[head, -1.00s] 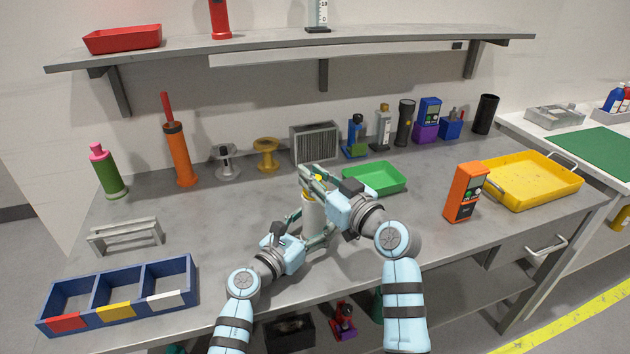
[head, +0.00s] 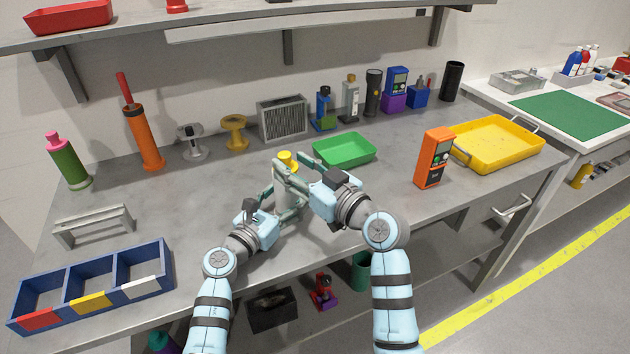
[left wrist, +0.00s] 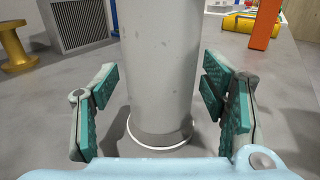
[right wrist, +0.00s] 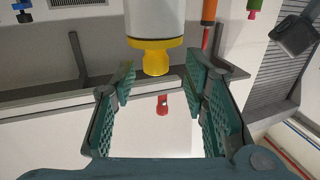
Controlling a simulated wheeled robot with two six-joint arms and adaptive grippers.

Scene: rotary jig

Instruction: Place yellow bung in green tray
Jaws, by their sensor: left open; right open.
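The yellow bung (head: 287,158) sits on top of an upright pale grey cylinder (head: 287,192) in the middle of the bench. It also shows in the right wrist view (right wrist: 155,58), still seated on the cylinder's end. My right gripper (head: 290,170) is open beside the cylinder's top; in its wrist view the bung is just beyond the spread fingers, not gripped. My left gripper (left wrist: 160,100) is open, with its fingers on either side of the cylinder's lower part and gaps showing. The empty green tray (head: 352,160) lies behind and right of the cylinder.
An orange meter (head: 433,158) and a yellow tray (head: 500,165) stand to the right. A grey vented box (head: 283,118) and yellow spool (head: 234,132) are behind. A blue three-part bin (head: 91,280) is at front left. Bench between green tray and meter is clear.

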